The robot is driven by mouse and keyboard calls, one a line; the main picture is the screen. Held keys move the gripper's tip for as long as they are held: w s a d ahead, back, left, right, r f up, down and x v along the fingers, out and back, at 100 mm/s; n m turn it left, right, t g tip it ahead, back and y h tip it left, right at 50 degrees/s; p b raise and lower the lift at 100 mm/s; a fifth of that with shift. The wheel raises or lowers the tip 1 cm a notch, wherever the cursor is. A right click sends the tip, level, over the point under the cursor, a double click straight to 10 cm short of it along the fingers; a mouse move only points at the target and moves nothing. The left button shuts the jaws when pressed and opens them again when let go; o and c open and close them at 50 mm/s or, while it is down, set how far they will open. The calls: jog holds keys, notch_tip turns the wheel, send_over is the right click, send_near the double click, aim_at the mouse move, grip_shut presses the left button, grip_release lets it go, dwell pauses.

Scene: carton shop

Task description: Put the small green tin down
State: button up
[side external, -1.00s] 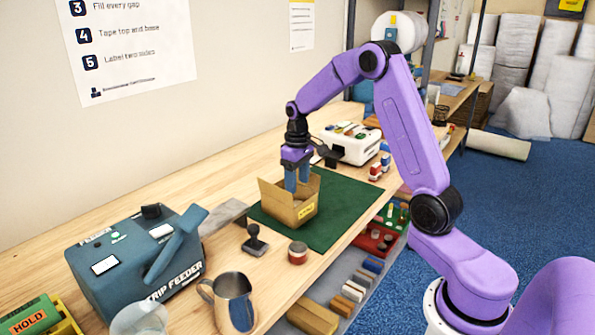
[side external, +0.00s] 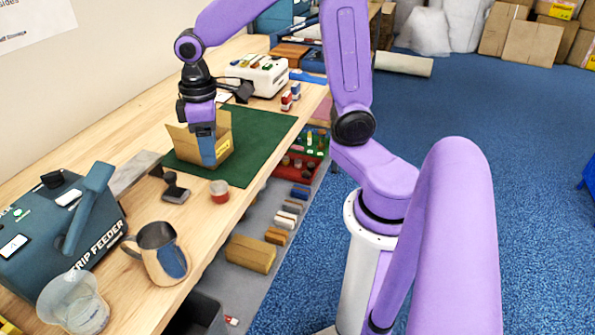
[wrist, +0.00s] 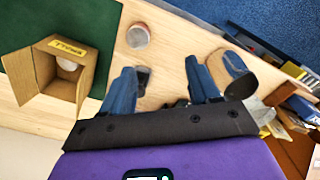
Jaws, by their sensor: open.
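I cannot make out a small green tin in any view. My gripper (side external: 207,162) is open and empty; in the wrist view its blue fingers (wrist: 165,75) stand apart with nothing held between them. In the side view it hangs at the near side of the open cardboard carton (side external: 224,148), overlapping it. In the wrist view the carton (wrist: 84,62) lies left of the fingers, with a pale round thing (wrist: 68,64) inside. A short round tin with a red band (side external: 219,191) stands on the wood near the green mat; it also shows in the wrist view (wrist: 138,36).
The green mat (side external: 262,130) lies under the carton. A dark hand stamp (side external: 175,190), a metal jug (side external: 160,252), a clear beaker (side external: 75,303) and the strip feeder (side external: 60,230) stand nearer the camera. A white box (side external: 262,75) stands behind. Bare wood lies around the tin.

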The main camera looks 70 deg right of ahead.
jog(key=s+a+n, duration=0.1)
jog(key=s+n, duration=0.5)
jog(key=s, duration=1.4)
jog(key=shift+s+a+f, duration=0.15)
jog(key=shift+a+f, duration=0.2)
jog(key=shift+a, duration=0.05)
jog(key=shift+c, duration=0.2)
